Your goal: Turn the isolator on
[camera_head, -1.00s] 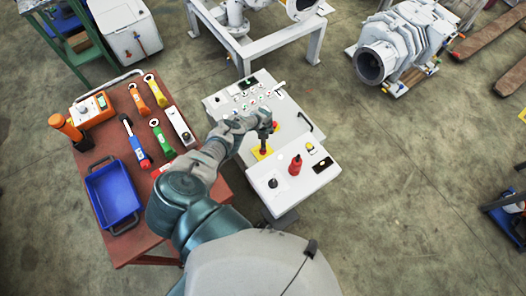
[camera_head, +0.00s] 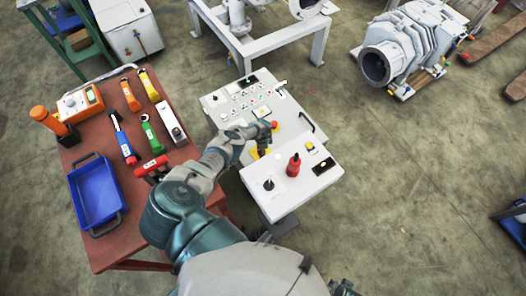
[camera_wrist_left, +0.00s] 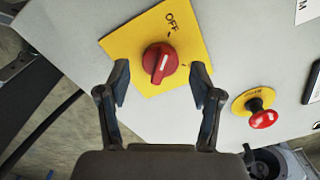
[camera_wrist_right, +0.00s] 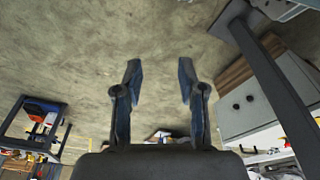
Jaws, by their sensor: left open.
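The isolator is a red rotary knob (camera_wrist_left: 160,63) on a yellow plate (camera_wrist_left: 190,35) marked OFF, as the left wrist view shows. The white line on the knob runs nearly along the view's vertical, tilted slightly. My left gripper (camera_wrist_left: 160,88) is open, its fingers either side of the knob's near edge and apart from it. In the head view my left gripper (camera_head: 265,143) hangs over the control panel (camera_head: 297,180) and hides most of the isolator. My right gripper (camera_wrist_right: 160,78) is open and empty, facing bare floor in the right wrist view.
A red emergency button (camera_wrist_left: 263,118) on a yellow disc sits right of the isolator. A brown table (camera_head: 120,240) with tools and a blue tray (camera_head: 95,195) stands left.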

